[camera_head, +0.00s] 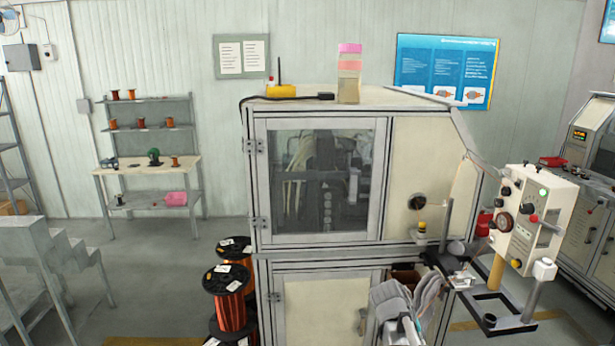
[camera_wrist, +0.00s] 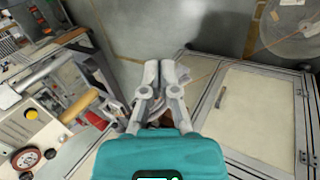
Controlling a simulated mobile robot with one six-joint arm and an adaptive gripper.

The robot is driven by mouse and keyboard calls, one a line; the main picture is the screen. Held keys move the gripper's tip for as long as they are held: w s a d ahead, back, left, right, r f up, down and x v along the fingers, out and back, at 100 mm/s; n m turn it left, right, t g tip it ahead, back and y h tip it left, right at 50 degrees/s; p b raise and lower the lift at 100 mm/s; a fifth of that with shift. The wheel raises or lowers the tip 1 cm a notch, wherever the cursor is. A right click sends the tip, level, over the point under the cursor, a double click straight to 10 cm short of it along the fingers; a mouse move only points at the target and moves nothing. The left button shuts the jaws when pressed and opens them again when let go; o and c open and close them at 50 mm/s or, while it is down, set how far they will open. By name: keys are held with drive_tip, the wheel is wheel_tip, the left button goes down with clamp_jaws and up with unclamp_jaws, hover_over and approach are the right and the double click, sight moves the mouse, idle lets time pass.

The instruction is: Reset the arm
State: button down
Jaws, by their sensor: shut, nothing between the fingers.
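My gripper (camera_wrist: 160,70) shows in the wrist view, with its two grey fingers close together in front of the teal body. It is shut and holds nothing. It hangs beside the winding machine, with bare floor visible beyond the fingertips. In the head view, grey jointed parts, probably of my arm, show at the bottom in front of the machine; the fingertips cannot be made out clearly there.
The winding machine (camera_head: 325,238) fills the centre; its lower cabinet door (camera_wrist: 262,112) is close right of my gripper. The control panel (camera_head: 533,215) and its bracket (camera_head: 500,318) stand at right. Copper wire spools (camera_head: 228,285) stand left of the machine. Floor (camera_head: 150,275) farther left is open.

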drive_tip(key=s+a+f+y+b, duration=0.1)
drive_tip(key=s+a+f+y, duration=0.1)
drive_tip(key=a, duration=0.4)
drive_tip(key=s+a+f+y+b, duration=0.1)
drive_tip(key=s+a+f+y, duration=0.2)
drive_tip(key=a, duration=0.3)
drive_tip(key=shift+s+f+n+y, duration=0.3)
drive_tip(key=shift+s+y, duration=0.4)
drive_tip(key=shift+s, duration=0.15)
